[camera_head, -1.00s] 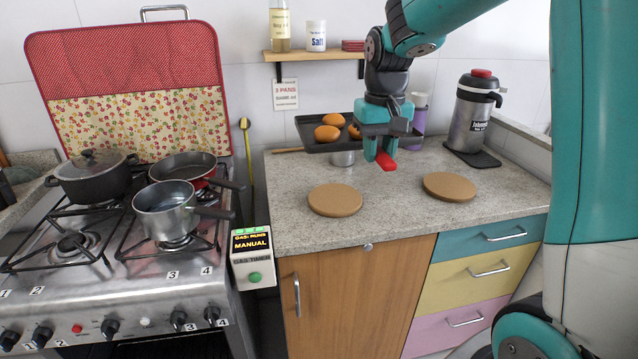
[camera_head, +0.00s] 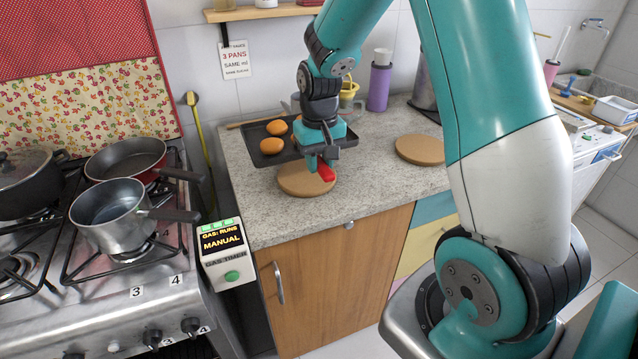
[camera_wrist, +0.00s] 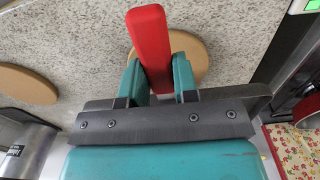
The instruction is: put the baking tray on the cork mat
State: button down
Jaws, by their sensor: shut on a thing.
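The dark baking tray (camera_head: 288,152) carries several orange-brown rolls (camera_head: 271,146). My gripper (camera_head: 325,163) is shut on the tray's red handle, which also shows between the fingers in the wrist view (camera_wrist: 150,45). The tray appears held above the worktop, on the far left side of my gripper. One round cork mat (camera_head: 300,184) lies on the worktop just below and in front of the tray, partly hidden by the gripper and handle. It shows behind the handle in the wrist view (camera_wrist: 195,48). A second cork mat (camera_head: 420,149) lies farther right.
The stove with a saucepan (camera_head: 115,210) and frying pan (camera_head: 125,160) stands left. A gas timer box (camera_head: 222,255) is at the worktop's left front corner. A purple bottle (camera_head: 380,85) and a yellow item (camera_head: 349,90) stand at the back. The front worktop is clear.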

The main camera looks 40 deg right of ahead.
jog(key=shift+f, duration=3.4)
jog(key=shift+f, duration=0.15)
jog(key=c, duration=0.9)
grip_release()
